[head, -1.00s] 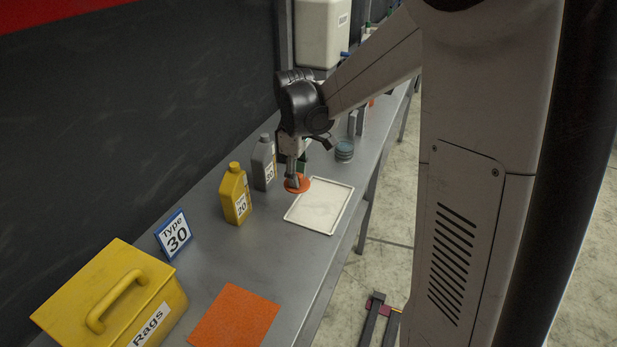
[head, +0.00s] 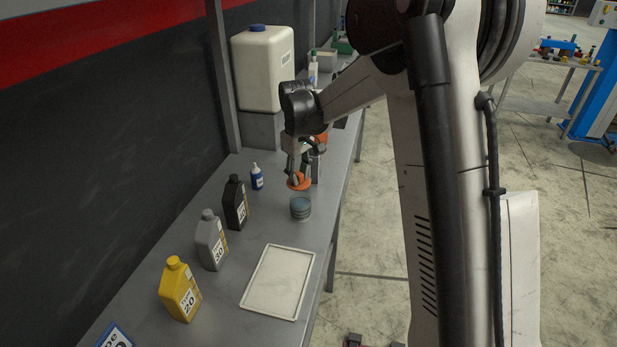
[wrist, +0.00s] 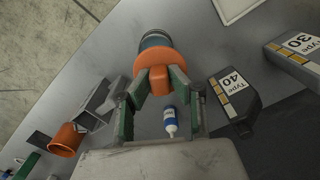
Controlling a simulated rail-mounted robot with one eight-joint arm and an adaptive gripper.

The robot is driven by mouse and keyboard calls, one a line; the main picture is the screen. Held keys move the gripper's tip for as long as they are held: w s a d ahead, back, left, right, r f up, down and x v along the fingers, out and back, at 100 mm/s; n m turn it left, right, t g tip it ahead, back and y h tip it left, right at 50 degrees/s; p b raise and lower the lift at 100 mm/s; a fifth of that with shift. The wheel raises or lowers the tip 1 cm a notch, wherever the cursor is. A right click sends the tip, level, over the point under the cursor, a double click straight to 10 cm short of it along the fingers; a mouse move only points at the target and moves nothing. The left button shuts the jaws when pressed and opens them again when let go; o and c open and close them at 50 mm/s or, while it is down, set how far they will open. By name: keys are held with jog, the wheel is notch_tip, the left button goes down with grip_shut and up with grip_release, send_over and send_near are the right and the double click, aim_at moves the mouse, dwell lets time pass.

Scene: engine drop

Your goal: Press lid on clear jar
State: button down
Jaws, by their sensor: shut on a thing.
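My gripper (head: 297,174) is shut on the orange lid (head: 299,184) by its raised grip. The clear jar (head: 300,208), bluish and round, stands upright on the bench. In the head view the lid is just beyond the jar and appears held above bench level. In the wrist view my gripper (wrist: 158,80) has the lid (wrist: 160,62) between its fingers, and the lid covers part of the jar (wrist: 156,38). I cannot tell whether lid and jar touch; they look offset, not aligned.
Bottles stand left of the jar: black (head: 235,202), grey (head: 211,240), yellow (head: 179,290) and a small blue one (head: 256,177). An empty white tray (head: 279,283) lies nearer. In the wrist view, a metal block (wrist: 98,100) and orange cup (wrist: 66,138) are at left.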

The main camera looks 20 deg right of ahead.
aim_at(300, 199)
jog(key=shift+w+d, duration=0.3)
jog(key=shift+w, duration=0.1)
jog(key=shift+s+f, duration=0.1)
jog(key=shift+f, duration=0.45)
jog(key=shift+f+b, duration=1)
jog(key=shift+f, duration=0.75)
jog(key=shift+f+b, duration=0.65)
jog(key=shift+f, duration=0.2)
jog(key=shift+f+b, duration=0.2)
jog(key=shift+b, duration=0.8)
dwell(0.5)
jog(key=c, duration=1)
grip_release()
jog(key=shift+c, duration=0.2)
jog(key=shift+r, duration=0.15)
